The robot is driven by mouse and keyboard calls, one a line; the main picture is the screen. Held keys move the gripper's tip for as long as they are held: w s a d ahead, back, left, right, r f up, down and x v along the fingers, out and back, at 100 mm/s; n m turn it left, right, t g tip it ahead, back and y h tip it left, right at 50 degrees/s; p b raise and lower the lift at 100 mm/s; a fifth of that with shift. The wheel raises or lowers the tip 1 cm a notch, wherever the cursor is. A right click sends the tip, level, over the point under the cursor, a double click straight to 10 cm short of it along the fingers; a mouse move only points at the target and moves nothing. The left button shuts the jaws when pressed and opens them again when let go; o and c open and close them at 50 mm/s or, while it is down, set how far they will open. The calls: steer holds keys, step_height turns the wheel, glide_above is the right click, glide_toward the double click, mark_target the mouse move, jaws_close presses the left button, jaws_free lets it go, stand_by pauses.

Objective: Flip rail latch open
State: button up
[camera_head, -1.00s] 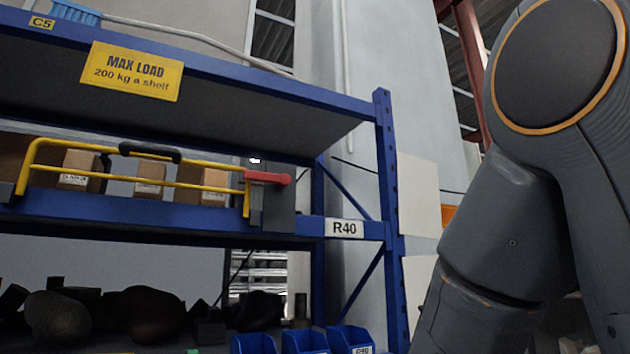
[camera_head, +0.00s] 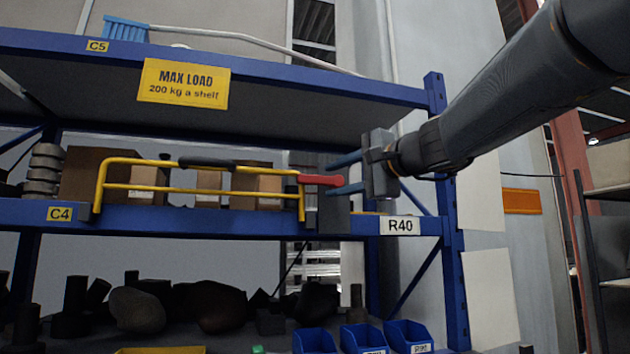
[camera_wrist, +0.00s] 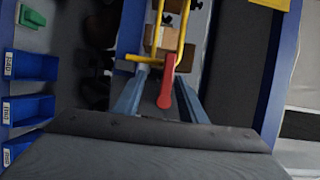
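A yellow rail (camera_head: 150,187) with a dark handle (camera_head: 207,163) stands along the middle shelf's front. At its right end is a red latch (camera_head: 320,180), lying about level over a dark grey block (camera_head: 333,213). My gripper (camera_head: 340,176) comes in from the right, its two fingers spread, one above and one below the latch's height. In the wrist view the red latch (camera_wrist: 167,82) shows between the open fingers. I see no clear contact, and whether the fingers touch it I cannot tell.
Cardboard boxes (camera_head: 148,180) stand behind the rail. The blue upright (camera_head: 450,260) is right of the shelf, below my arm. The upper shelf (camera_head: 300,85) hangs above my gripper. Blue bins (camera_head: 362,338) sit below. Free space lies in front of the shelf.

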mark_target(310, 179)
steer(key=w+a+p, duration=0.1)
steer(key=w, duration=0.1)
steer(key=w+a+r+p, duration=0.1)
steer(key=w+a, duration=0.1)
steer(key=w+a+p, duration=0.1)
steer(key=a, duration=0.1)
steer(key=shift+w+r, duration=0.3)
steer(key=shift+w, duration=0.1)
jaws_close()
